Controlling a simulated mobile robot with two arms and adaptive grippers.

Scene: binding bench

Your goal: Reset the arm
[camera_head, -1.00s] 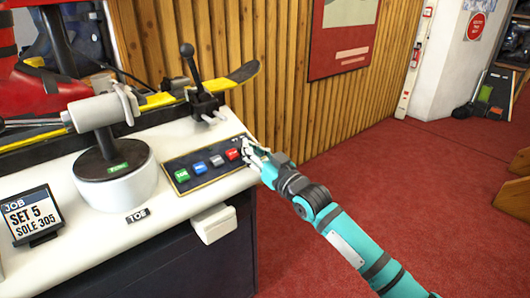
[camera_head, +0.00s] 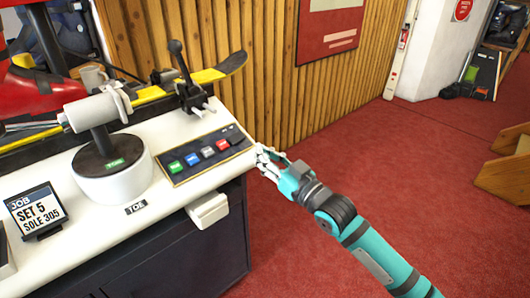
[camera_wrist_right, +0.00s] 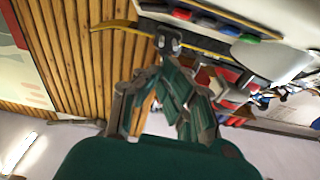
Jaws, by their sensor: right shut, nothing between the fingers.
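My right arm (camera_head: 375,250) is teal with grey joints and comes in from the lower right in the head view. Its right gripper (camera_head: 264,158) is shut and empty beside the right end of the white bench top, near the button panel (camera_head: 195,172). The panel carries green, blue, white and red buttons. In the right wrist view the right gripper (camera_wrist_right: 165,98) shows its fingers close together, with the panel's buttons beyond at the top. My left gripper is not in view.
A job display (camera_head: 37,212) and a round white stand (camera_head: 114,178) are on the bench. A yellow ski (camera_head: 205,76) lies in the clamps behind. Wooden slats (camera_head: 220,35) line the wall. Open red carpet (camera_head: 425,175) lies to the right.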

